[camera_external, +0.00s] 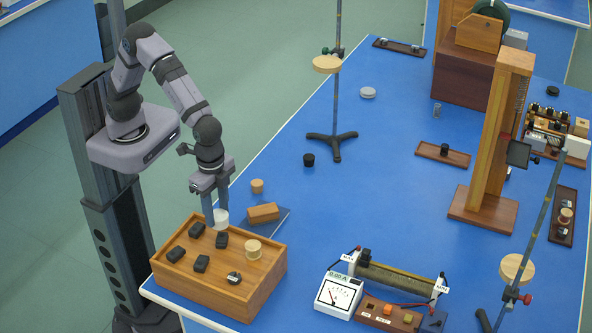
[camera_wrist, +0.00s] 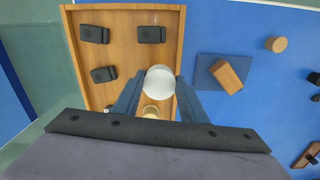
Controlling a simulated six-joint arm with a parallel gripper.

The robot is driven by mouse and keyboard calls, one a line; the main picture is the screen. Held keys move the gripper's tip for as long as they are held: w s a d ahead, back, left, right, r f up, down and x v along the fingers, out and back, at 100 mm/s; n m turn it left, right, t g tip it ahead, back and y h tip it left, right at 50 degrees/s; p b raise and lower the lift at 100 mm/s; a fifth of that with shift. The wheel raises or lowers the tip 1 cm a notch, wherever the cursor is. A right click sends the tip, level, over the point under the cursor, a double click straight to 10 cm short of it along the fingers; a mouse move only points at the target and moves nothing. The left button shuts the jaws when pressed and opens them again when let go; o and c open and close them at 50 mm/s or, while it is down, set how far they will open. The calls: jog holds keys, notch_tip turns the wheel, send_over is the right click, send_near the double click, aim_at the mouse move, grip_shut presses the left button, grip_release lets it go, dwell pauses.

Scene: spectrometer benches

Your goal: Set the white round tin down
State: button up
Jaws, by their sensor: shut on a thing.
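The white round tin (camera_external: 221,218) is between the fingers of my gripper (camera_external: 215,221), near the back edge of the wooden tray (camera_external: 225,305). In the wrist view the tin (camera_wrist: 159,80) sits between the two blue-grey fingertips of my gripper (camera_wrist: 158,92), with the right part of the tray (camera_wrist: 128,12) behind it. My gripper points down and is shut on the tin. The tin seems held above the tray, but the exact height cannot be told.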

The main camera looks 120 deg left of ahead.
jog(key=w+d+r, duration=0.3)
jog(key=w+r, duration=0.2)
jog(key=w, duration=0.1)
jog(key=shift+d+r+m+p, duration=0.15)
jog(key=shift+d+m+p, duration=0.2)
jog(key=shift+m, duration=0.05)
jog(key=shift+f+p, duration=1.55)
jog(key=shift+f, duration=3.4)
jog(key=shift+f, duration=0.1)
jog(key=shift+f, duration=0.15)
jog(key=o, duration=1.1)
jog(key=shift+c, duration=0.2)
